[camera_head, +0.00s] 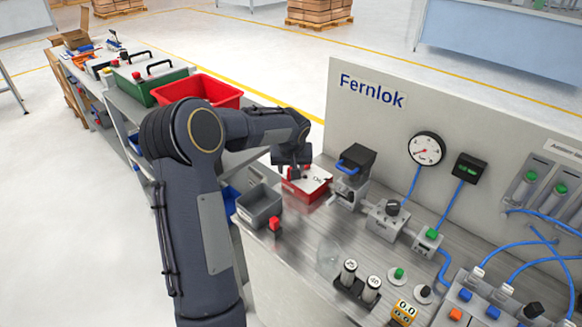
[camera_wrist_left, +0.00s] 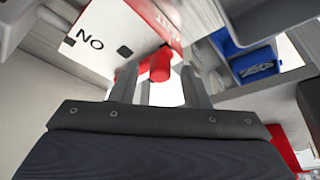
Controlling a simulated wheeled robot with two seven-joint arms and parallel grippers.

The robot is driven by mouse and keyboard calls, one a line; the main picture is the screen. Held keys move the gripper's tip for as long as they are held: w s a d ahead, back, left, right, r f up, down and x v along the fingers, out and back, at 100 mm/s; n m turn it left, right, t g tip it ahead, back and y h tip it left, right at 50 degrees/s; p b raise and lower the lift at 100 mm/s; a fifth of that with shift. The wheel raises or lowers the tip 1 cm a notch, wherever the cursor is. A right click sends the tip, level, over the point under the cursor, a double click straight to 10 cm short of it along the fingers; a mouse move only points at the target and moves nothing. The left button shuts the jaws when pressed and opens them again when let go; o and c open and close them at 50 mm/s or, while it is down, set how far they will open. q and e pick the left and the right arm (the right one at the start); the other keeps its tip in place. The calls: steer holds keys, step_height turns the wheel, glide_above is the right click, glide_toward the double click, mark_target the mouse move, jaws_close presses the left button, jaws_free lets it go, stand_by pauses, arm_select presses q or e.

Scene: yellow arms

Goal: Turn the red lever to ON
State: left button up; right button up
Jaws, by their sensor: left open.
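A red box with a white top panel (camera_head: 316,181) stands on the metal bench beside the Fernlok back panel. My right gripper is not in view.
A grey bin (camera_head: 259,207) and a small red-topped part (camera_head: 274,224) stand in front of the box. A clamp device with a blue handle (camera_head: 350,168) is close on its right. A red crate (camera_head: 198,90) sits behind my arm.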

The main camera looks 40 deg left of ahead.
arm_select(q)
jaws_close()
steer(key=shift+d+f+n+b, duration=0.15)
steer(key=shift+d+n+b, duration=0.3)
steer(key=shift+b, duration=0.5)
steer(key=shift+w+d+n+g+y+b, duration=0.25)
steer(key=shift+d+n+y+b, duration=0.35)
steer(key=shift+n+b, duration=0.55)
steer(key=shift+w+d+n+g+b, duration=0.15)
steer(key=shift+d+n+g+b, duration=0.5)
steer(key=shift+n, duration=0.35)
steer(key=shift+w+d+r+n+g, duration=0.1)
steer(key=shift+w+d+n+g, duration=0.1)
steer(key=shift+d+n, duration=0.25)
steer(key=shift+w+d+r+n+g, duration=0.1)
steer(key=shift+w+d+n, duration=0.1)
steer(key=shift+n, duration=0.45)
jaws_free()
